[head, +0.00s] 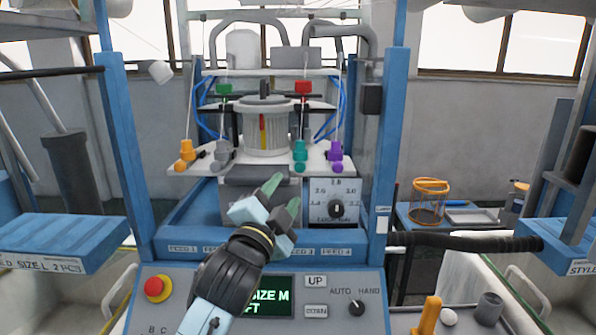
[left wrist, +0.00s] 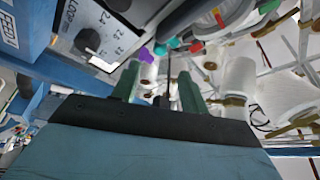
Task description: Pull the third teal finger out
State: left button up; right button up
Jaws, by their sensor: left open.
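The teal finger (head: 300,149) is third in a row on the white plate (head: 318,158) of the knitting machine, between a grey and a purple one. In the left wrist view the teal finger (left wrist: 174,43) shows small beyond my fingertips. My left gripper (head: 282,194) is open and empty. It is in front of and below the teal finger in the head view, apart from it. In the left wrist view its green fingers (left wrist: 160,84) stand wide apart. My right gripper is not in view.
Orange (head: 186,149), grey (head: 223,150) and purple (head: 335,150) fingers share the row. A dial box (head: 346,186) sits below the plate, right of my gripper. Blue posts (head: 393,130) flank the machine. The control panel (head: 180,315) lies below.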

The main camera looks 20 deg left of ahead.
aim_at(299, 170)
pick_arm(q)
jog(key=x, duration=0.8)
jog(key=shift+w, duration=0.3)
jog(key=shift+c, duration=0.2)
grip_shut()
